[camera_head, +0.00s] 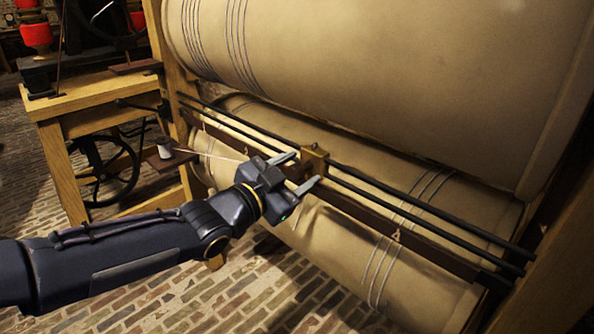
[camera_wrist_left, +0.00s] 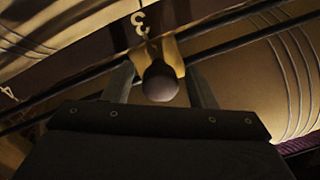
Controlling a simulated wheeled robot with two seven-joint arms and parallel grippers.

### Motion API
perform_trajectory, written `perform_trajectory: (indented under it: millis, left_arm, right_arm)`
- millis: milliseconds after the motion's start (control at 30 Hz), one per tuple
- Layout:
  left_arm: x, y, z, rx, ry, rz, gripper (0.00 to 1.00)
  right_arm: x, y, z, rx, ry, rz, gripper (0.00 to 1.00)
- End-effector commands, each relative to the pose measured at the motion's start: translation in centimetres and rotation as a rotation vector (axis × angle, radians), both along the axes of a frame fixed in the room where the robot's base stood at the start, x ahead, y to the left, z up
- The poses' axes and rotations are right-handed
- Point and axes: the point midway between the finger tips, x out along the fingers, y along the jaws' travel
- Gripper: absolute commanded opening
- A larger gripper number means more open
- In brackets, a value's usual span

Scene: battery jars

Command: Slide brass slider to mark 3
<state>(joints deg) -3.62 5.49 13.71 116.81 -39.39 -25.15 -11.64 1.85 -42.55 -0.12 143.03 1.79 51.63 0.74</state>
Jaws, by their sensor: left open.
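The brass slider (camera_head: 315,160) sits on the dark rods in front of the large rollers. In the left wrist view the slider (camera_wrist_left: 174,55) carries a dark round knob (camera_wrist_left: 160,82). A pale figure that looks like a 3 (camera_wrist_left: 139,23) is on the dark strip (camera_wrist_left: 85,50), close to the slider and slightly to its left. Whether they line up exactly is hard to tell. My left gripper (camera_head: 298,171) is open, with one finger on each side of the knob. In the wrist view its fingers (camera_wrist_left: 160,88) show gaps to the knob. My right gripper is out of view.
Large beige rollers (camera_head: 390,70) lie above and behind the rods. Another pale mark (camera_head: 397,235) shows on the strip farther right. A wooden stand (camera_head: 95,97) is at the left, with a small spool (camera_head: 165,149) near it. The brick floor (camera_head: 180,305) below is open.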

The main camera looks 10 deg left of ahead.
Motion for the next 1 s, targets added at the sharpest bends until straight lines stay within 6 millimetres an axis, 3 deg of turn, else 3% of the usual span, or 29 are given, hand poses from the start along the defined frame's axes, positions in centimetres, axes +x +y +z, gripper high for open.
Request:
perform_trajectory:
  millis: [500, 867, 1000]
  left_arm:
    - [-5.9, 4.2, 0.2, 0.001, 0.0, 0.003, 0.52]
    - [-6.2, 4.4, 0.0, -0.001, 0.001, 0.001, 0.52]
    - [-6.2, 6.0, -0.5, -0.001, 0.052, 0.071, 0.52]
  right_arm:
    - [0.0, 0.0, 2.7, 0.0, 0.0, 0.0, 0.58]
    - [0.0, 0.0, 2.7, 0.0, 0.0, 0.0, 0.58]
    - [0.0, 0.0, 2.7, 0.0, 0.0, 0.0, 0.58]
